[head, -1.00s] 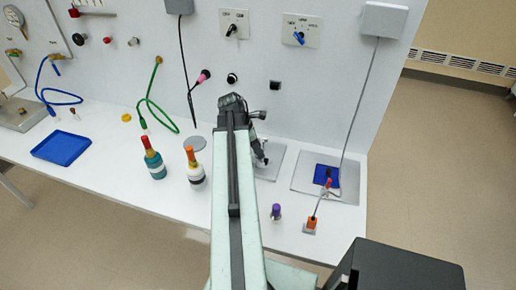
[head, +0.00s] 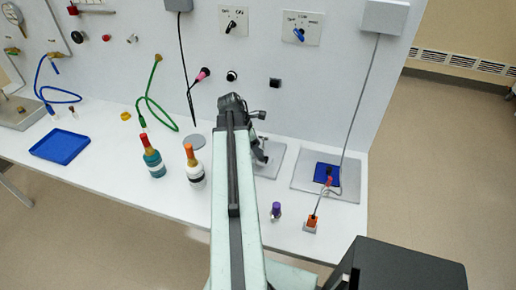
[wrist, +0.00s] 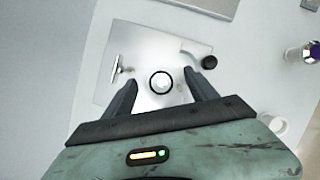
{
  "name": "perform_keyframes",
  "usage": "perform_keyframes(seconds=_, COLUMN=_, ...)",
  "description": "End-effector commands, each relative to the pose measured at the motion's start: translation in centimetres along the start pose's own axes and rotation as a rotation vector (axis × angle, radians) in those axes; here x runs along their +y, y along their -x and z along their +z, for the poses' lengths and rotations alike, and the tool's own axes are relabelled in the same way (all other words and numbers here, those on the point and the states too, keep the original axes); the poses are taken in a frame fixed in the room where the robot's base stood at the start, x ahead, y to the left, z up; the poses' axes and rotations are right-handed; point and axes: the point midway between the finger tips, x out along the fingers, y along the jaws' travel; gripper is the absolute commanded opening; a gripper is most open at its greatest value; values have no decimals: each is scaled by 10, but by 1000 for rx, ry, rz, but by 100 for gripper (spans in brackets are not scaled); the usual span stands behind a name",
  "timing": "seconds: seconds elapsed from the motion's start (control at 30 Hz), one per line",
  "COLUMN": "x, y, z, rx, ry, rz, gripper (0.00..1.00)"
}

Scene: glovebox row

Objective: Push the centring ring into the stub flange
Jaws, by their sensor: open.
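A black ring with a pale centre (wrist: 161,83), which looks like the centring ring, lies over the middle of a grey plate (wrist: 145,42) in the wrist view. The stub flange cannot be told apart under or inside it, so I cannot tell how deep the ring sits. My gripper (wrist: 160,84) is open, with one dark finger on each side of the ring and a gap on both sides. In the head view my arm hides most of the gripper, and the plate (head: 277,168) shows to its right.
On the plate, a small metal T-shaped part (wrist: 118,68) stands left and a black knob (wrist: 209,62) right. A purple-capped vial (head: 276,211) and an orange block (head: 311,224) stand nearer the front edge. Two bottles, teal (head: 153,162) and white-black (head: 195,174), stand left of my arm.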

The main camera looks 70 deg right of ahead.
Motion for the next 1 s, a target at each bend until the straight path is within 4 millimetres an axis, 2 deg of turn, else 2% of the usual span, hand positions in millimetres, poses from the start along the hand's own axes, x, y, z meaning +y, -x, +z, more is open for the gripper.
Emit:
perform_keyframes(seconds=0.3, x=0, y=59, z=3, rx=2, ry=2, rz=0, gripper=68)
perform_keyframes(seconds=0.4, x=0, y=73, z=3, rx=1, ry=2, rz=0, gripper=68)
perform_keyframes(seconds=1.0, x=0, y=74, z=0, rx=1, ry=0, rz=1, gripper=68)
